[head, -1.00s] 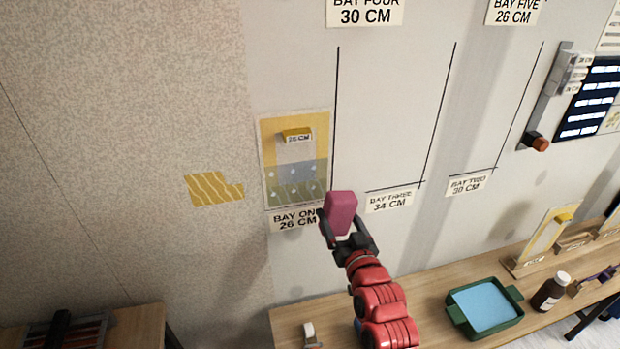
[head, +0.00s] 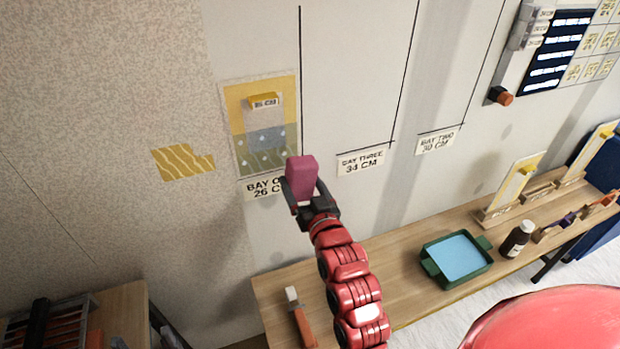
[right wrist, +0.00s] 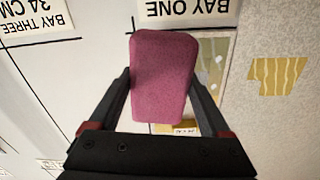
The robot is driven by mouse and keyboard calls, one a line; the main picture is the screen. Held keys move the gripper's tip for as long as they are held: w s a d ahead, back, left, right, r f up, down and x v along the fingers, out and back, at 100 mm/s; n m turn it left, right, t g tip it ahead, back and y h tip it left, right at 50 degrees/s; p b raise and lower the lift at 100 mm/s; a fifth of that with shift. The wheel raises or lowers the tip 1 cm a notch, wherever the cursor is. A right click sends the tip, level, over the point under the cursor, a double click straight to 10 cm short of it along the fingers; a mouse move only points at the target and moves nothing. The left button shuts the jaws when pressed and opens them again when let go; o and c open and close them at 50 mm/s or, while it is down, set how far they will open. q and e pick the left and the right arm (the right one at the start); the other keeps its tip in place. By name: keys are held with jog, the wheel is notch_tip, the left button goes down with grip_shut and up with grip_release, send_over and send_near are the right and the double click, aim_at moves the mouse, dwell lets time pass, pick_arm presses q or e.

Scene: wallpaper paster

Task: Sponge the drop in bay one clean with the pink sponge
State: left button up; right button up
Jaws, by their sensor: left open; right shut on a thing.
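The drop in bay one (head: 237,122) hangs on the wall, with yellow, grey and olive bands and pale spots on its lower part. A yellow block (head: 264,101) marked with a CM label sits on its upper part. The bay one label (head: 262,188) is just below. My right gripper (head: 302,192) is shut on the pink sponge (head: 301,173), which covers the drop's lower right corner in the head view. The right wrist view shows the sponge (right wrist: 163,75) upright between the fingers, beside the drop (right wrist: 214,62). I cannot tell whether they touch. My left gripper is not in view.
A wooden bench (head: 400,287) below carries a green tray with blue inside (head: 457,259), a brown bottle (head: 517,240) and an orange-handled tool (head: 299,316). A yellow patterned patch (head: 182,162) is on the wall at left. A rack (head: 60,325) is at lower left.

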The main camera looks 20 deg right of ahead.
jog(key=n, duration=0.2)
send_near(240, 166)
jog(key=s, duration=0.3)
jog(key=shift+w+d+f+p, duration=0.1)
jog(key=shift+w+f+p, duration=0.15)
jog(key=shift+p, duration=0.2)
jog(key=w+b, duration=0.2)
jog(key=w, duration=0.4)
jog(key=shift+w, duration=0.2)
jog(key=shift+w, duration=0.2)
jog(key=shift+w, duration=1.05)
dwell(0.9)
jog(key=shift+r, duration=0.15)
dwell(0.8)
